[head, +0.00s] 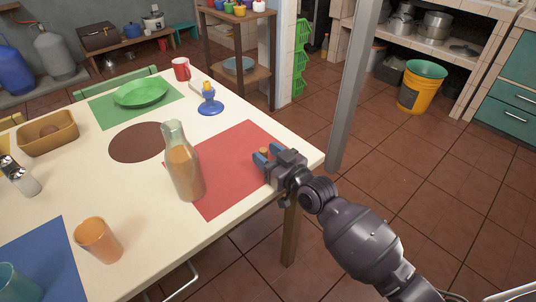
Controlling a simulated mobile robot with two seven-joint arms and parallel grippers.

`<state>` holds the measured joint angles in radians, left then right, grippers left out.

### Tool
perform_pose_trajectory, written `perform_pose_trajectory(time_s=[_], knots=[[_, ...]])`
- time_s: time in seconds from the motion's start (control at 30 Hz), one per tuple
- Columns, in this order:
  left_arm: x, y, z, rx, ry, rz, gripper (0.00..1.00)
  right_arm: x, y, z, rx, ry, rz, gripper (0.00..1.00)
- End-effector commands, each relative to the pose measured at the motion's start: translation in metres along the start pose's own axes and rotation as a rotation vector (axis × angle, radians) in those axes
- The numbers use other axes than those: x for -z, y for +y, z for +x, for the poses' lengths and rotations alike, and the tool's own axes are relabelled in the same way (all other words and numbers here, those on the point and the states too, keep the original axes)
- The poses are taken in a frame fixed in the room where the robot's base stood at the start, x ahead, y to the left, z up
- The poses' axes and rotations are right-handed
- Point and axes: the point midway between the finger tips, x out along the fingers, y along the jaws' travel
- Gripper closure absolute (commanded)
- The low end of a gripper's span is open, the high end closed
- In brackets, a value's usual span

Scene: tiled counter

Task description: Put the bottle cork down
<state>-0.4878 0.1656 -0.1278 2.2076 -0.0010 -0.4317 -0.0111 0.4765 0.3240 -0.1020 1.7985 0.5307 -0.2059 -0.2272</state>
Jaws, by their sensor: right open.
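A small tan piece that looks like the bottle cork (264,150) shows at the fingertips of my right gripper (261,156), over the red placemat (223,178). I cannot tell whether the cork touches a finger or rests on the mat. The glass bottle (184,170), with orange-brown contents, stands upright at the red mat's left edge, apart from the gripper. My left gripper is not in view.
The cream table (145,208) also holds an orange cup (98,240), a blue-and-yellow object (210,100), a green plate (141,92), a red mug (181,69) and a wooden basket (47,133). A grey post (355,85) stands beyond the table's right corner. Most of the red mat is clear.

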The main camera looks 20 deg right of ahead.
Motion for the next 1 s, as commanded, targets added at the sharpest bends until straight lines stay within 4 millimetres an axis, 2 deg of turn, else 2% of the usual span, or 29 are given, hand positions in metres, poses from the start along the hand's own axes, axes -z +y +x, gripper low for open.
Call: perform_pose_trajectory(time_s=[0.17,0.7,1.0], knots=[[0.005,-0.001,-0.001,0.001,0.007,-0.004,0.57,0.004,0.001,-0.01,-0.001,0.001,-0.001,0.53],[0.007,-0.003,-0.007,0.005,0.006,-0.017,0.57,0.005,0.0,-0.096,0.0,0.001,-0.002,0.53],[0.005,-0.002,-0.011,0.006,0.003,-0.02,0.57,0.003,0.0,-0.119,0.001,0.001,0.001,0.53]])
